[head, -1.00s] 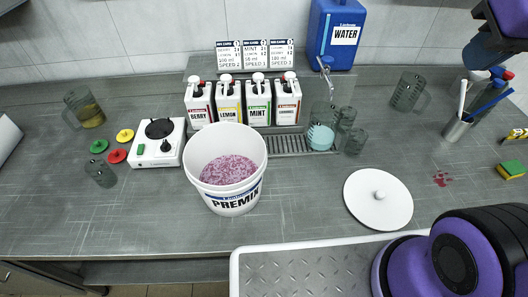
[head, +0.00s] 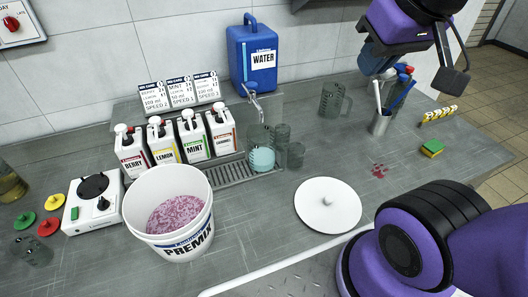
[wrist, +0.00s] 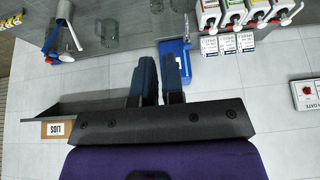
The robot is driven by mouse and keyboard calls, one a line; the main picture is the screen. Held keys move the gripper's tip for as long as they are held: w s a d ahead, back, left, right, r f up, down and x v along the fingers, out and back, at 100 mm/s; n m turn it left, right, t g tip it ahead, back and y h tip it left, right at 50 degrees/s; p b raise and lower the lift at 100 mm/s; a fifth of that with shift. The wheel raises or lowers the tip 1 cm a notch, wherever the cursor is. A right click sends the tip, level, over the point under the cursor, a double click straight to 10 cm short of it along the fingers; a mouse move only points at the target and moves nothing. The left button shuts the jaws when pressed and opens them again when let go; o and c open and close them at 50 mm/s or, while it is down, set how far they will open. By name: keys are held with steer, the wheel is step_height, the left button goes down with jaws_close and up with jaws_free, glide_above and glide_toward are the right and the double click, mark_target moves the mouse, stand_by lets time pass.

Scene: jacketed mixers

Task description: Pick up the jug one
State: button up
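A clear, empty-looking jug with a handle (head: 334,99) stands upright at the back, right of the blue water container. The other jug (head: 11,184), with yellow liquid, is cut by the left edge. I see no number marking either as one. My gripper (head: 374,62) is raised to the right of the clear jug, apart from it. In the wrist view, which is upside down, my fingers (wrist: 159,75) have a narrow gap with nothing between them. The clear jug also shows there (wrist: 108,33), left of the fingers.
The water container (head: 253,60) stands beside several glasses (head: 282,134). A premix bucket (head: 168,245), syrup bottles (head: 195,138) and a white lid (head: 328,204) are nearer. Bare counter lies between lid and jug.

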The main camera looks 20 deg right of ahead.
steer(key=o, duration=0.3)
steer(key=shift+w, duration=0.15)
steer(key=o, duration=1.1)
steer(key=shift+m+g+y, duration=0.3)
steer(key=shift+m+g, duration=0.1)
steer(key=shift+m, duration=0.5)
steer(key=w, duration=0.1)
steer(key=w+f, duration=0.1)
steer(key=w, duration=0.1)
steer(key=w+f, duration=0.1)
steer(key=shift+w+a, duration=0.2)
steer(key=shift+a, duration=0.1)
steer(key=shift+o, duration=0.3)
steer(key=w+a+f+m+g, duration=0.1)
steer(key=w+f+m, duration=0.3)
steer(key=w+f, duration=0.3)
steer(key=shift+w+a+g+y, duration=0.2)
steer(key=shift+w+g+y, duration=0.15)
steer(key=shift+w, duration=0.6)
steer(key=m+g+h, duration=0.1)
steer(key=m+g, duration=0.2)
steer(key=m, duration=0.4)
glide_above(279, 147)
step_height(279, 147, down, 18)
steer(key=shift+d+r, duration=0.1)
steer(key=shift+f+m, duration=0.4)
steer(key=shift+f, duration=5.35)
